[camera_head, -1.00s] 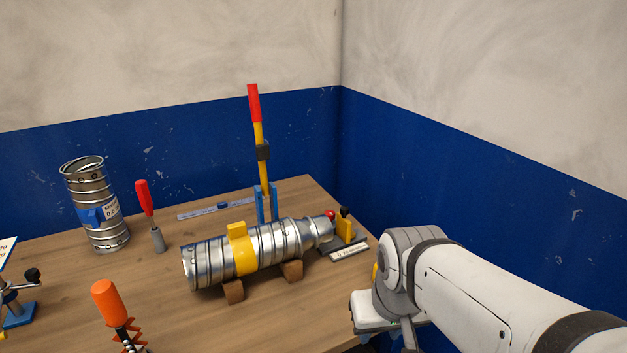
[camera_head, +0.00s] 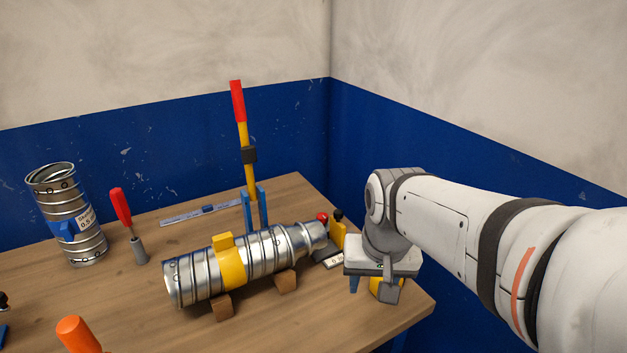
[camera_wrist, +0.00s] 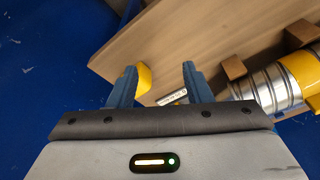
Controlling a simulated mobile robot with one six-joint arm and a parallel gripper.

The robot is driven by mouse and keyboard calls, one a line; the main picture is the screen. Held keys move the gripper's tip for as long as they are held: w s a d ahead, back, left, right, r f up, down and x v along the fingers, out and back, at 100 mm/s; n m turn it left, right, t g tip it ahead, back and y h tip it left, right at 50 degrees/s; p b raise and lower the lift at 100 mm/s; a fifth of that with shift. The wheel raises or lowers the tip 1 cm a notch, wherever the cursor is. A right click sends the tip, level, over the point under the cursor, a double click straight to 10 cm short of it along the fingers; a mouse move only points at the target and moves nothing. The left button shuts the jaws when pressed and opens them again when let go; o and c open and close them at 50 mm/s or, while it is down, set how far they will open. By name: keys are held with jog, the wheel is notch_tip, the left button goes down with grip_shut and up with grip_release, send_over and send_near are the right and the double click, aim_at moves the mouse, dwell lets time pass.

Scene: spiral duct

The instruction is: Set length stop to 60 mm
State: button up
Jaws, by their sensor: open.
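The length stop seems to be the yellow upright with a black knob (camera_head: 338,232) on a dark base with a white label strip (camera_head: 334,262), at the right end of the duct. My gripper (camera_head: 370,286) points down just right of it, apart from it. In the wrist view, my gripper (camera_wrist: 158,82) is open and empty, its two blue fingers spread. The label strip (camera_wrist: 173,98) shows between them, too small to read. The metal spiral duct (camera_head: 265,252) lies on wooden blocks; its near end is partly hidden by my gripper in the wrist view.
A yellow piece (camera_wrist: 145,80) shows beside my left finger, partly hidden. An upright duct (camera_head: 68,215) and red-handled tool (camera_head: 128,220) stand left. The table's front right is clear.

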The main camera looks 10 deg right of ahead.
jog(key=w+r+m+g+p, duration=0.1)
jog(key=w+r+m, duration=0.15)
jog(key=w, duration=0.55)
jog(key=w+r+m+p, duration=0.15)
jog(key=w+m, duration=0.25)
jog(key=w, duration=0.4)
jog(key=m+g, duration=0.1)
jog(key=m, duration=0.4)
send_over(338, 211)
jog(key=shift+s+f, duration=0.15)
jog(key=shift+f, duration=0.6)
notch_tip(338, 211, down, 7)
jog(key=shift+r+p, duration=0.15)
jog(key=shift+p, duration=0.3)
jog(key=shift+c, duration=0.5)
grip_shut()
